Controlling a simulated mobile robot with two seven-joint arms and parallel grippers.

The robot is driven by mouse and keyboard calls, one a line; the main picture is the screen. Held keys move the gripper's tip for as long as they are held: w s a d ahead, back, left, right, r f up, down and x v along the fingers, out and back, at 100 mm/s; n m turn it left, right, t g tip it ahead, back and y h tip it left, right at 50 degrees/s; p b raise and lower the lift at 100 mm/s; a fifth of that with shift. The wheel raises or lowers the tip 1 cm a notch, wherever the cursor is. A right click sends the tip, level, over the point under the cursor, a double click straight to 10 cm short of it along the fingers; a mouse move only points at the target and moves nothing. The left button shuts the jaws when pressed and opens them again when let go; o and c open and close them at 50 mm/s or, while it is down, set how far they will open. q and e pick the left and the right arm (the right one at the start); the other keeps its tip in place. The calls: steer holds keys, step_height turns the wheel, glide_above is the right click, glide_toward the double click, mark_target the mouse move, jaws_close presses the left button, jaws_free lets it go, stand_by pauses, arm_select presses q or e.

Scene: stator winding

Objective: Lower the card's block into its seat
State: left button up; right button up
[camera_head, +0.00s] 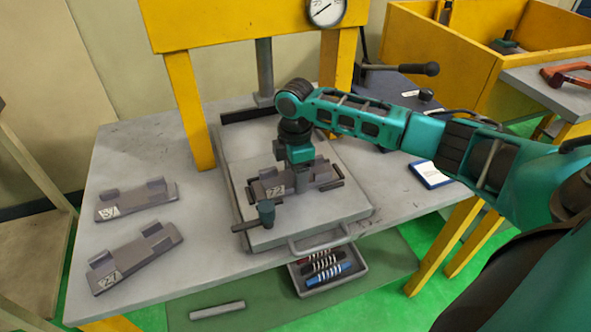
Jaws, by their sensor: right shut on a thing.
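The card (430,174), white with a blue border, lies on the table to the right of the press plate; its text is too small to read. A grey block (272,188) with a white label that seems to read 22 is over the middle of the press plate (335,208). My right gripper (300,182) points down and is shut on this block. The seat is largely hidden under the block and gripper, and I cannot tell whether the block touches it. My left gripper is not in view.
Two similar grey blocks, one (137,198) behind the other (135,257), lie on the table at left. The yellow press frame (190,110) rises behind. A tray (328,270) of tools sits below the front edge.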

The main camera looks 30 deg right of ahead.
stand_by(0.3)
steer(key=o, duration=1.7)
steer(key=shift+r, duration=4.55)
